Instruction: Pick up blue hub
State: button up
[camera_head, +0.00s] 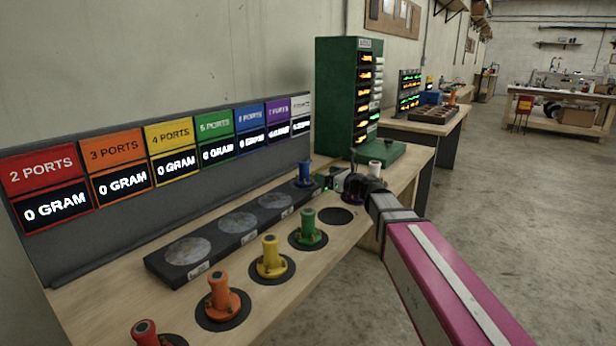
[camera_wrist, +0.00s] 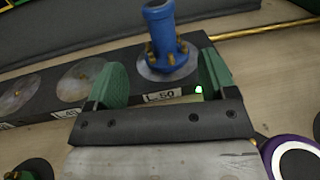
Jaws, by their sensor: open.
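The blue hub (camera_head: 305,173) stands upright on the right-hand round plate of a long dark base (camera_head: 230,240) on the workbench. In the wrist view the blue hub (camera_wrist: 163,38) shows beyond and between the two green finger pads of my gripper (camera_wrist: 158,84). The jaws are apart and nothing is between them. A label reading about "L-50" is on the base in front of the hub. In the head view my gripper (camera_head: 338,180) is just right of the hub, partly hidden by my arm.
Red (camera_head: 145,333), orange (camera_head: 221,295), yellow (camera_head: 270,258) and green (camera_head: 308,228) hubs stand on black discs along the bench front. An empty black disc (camera_head: 335,217) lies beyond the green one. A white hub (camera_head: 374,169) and a tall green cabinet (camera_head: 348,97) are farther back. A display panel (camera_head: 130,180) backs the bench.

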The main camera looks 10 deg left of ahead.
aim_at(308, 168)
jog(key=x, duration=1)
jog(key=shift+w+a+f, duration=0.1)
jog(key=shift+w+a, duration=0.15)
jog(key=shift+a, duration=0.05)
grip_shut()
